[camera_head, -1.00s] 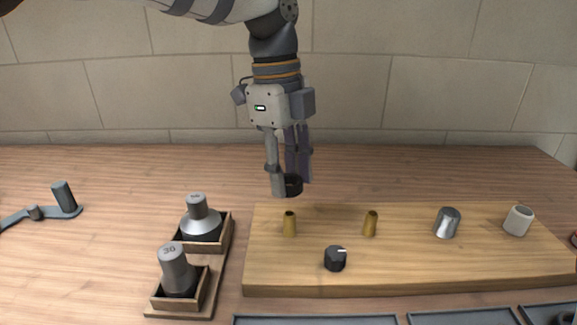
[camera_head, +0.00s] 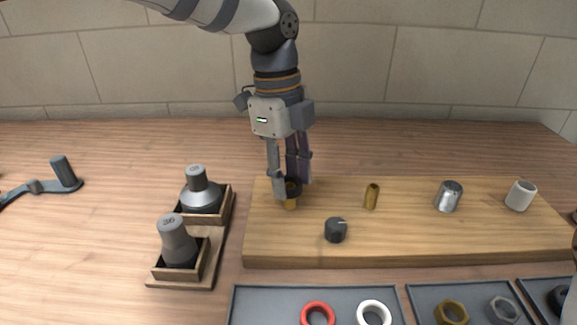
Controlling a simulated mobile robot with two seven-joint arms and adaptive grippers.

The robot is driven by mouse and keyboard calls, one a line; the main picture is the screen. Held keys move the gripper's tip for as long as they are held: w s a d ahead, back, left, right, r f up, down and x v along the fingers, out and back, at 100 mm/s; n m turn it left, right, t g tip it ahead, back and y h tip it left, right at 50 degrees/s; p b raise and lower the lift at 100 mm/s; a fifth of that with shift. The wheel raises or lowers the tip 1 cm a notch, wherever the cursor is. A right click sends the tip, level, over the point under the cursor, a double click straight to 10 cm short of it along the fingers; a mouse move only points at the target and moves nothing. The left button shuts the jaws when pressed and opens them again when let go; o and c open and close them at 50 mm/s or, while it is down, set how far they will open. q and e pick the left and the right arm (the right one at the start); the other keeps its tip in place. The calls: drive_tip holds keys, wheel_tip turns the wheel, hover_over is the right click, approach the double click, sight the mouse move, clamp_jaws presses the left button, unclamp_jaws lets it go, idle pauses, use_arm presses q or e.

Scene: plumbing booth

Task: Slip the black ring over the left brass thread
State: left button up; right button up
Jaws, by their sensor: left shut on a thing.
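My left gripper (camera_head: 286,190) is shut on the black ring (camera_head: 293,187). The ring is at the top of the left brass thread (camera_head: 290,203), which stands upright at the left of the wooden board (camera_head: 400,245). The thread's lower part shows below the ring; its top is hidden by the ring and fingers. I cannot tell how far the ring is around the thread. The other brass thread (camera_head: 371,196) stands bare to the right. My right gripper is not in view.
A black knob (camera_head: 336,230), a steel cylinder (camera_head: 448,196) and a white cylinder (camera_head: 520,195) also stand on the board. Grey trays in front hold a red ring (camera_head: 318,314), a white ring (camera_head: 374,312) and nuts. Weights in a wooden holder (camera_head: 217,245) stand left.

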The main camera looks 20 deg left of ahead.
use_arm(q)
drive_tip(key=shift+f, duration=0.1)
drive_tip(key=o, duration=1.7)
drive_tip(key=shift+r+p, duration=0.3)
drive_tip(key=shift+r, duration=2.3)
drive_tip(key=shift+f, duration=0.1)
